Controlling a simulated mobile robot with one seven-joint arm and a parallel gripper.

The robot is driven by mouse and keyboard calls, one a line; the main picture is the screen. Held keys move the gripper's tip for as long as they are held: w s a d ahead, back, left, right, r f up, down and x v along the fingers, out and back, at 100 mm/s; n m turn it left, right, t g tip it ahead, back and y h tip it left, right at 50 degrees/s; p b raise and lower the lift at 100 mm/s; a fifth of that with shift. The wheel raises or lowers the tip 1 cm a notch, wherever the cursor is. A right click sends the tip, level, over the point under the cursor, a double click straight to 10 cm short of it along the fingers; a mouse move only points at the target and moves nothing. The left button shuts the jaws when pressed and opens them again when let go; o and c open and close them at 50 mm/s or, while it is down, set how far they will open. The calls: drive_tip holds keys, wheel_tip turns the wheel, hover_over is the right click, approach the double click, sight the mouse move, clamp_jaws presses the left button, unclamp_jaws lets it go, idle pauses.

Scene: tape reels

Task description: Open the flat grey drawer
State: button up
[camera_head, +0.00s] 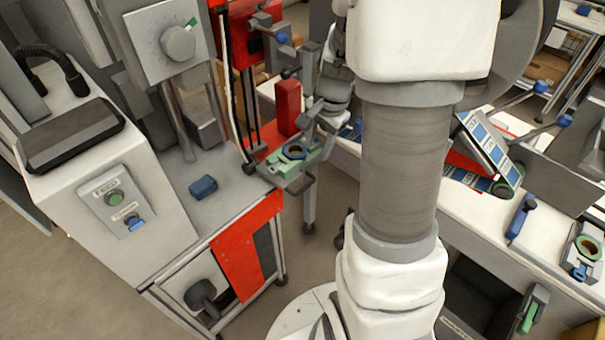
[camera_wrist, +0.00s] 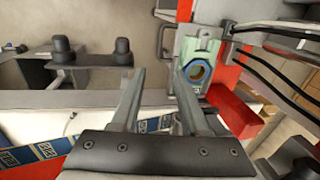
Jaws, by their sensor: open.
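A flat grey drawer (camera_head: 287,179) sits at the right corner of the grey workbench, with a dark bar handle at its front. A green block with a dark-centred ring lies on top of it. In the wrist view the drawer's handle (camera_wrist: 162,42) shows beyond my fingertips, left of the green block (camera_wrist: 205,50). My gripper (camera_wrist: 158,72) is open, with nothing between its fingers. The fingers point toward the handle and appear apart from it. In the head view my gripper (camera_head: 322,118) is small and partly hidden behind my arm, close to the drawer.
A red block (camera_head: 288,107) stands behind the drawer. A blue block (camera_head: 203,187) lies on the workbench. Open floor (camera_head: 325,225) lies in front of the drawer.

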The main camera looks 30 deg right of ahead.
sight(307, 185)
drive_tip(key=f+b, duration=0.1)
drive_tip(key=f, duration=0.4)
drive_tip(key=w+f+b, duration=0.1)
drive_tip(key=f, duration=0.4)
drive_tip(key=w+a+f+b, duration=0.1)
drive_tip(key=f, duration=0.4)
drive_tip(key=shift+w, duration=0.25)
drive_tip(key=shift+c, duration=0.2)
clamp_jaws()
idle(0.5)
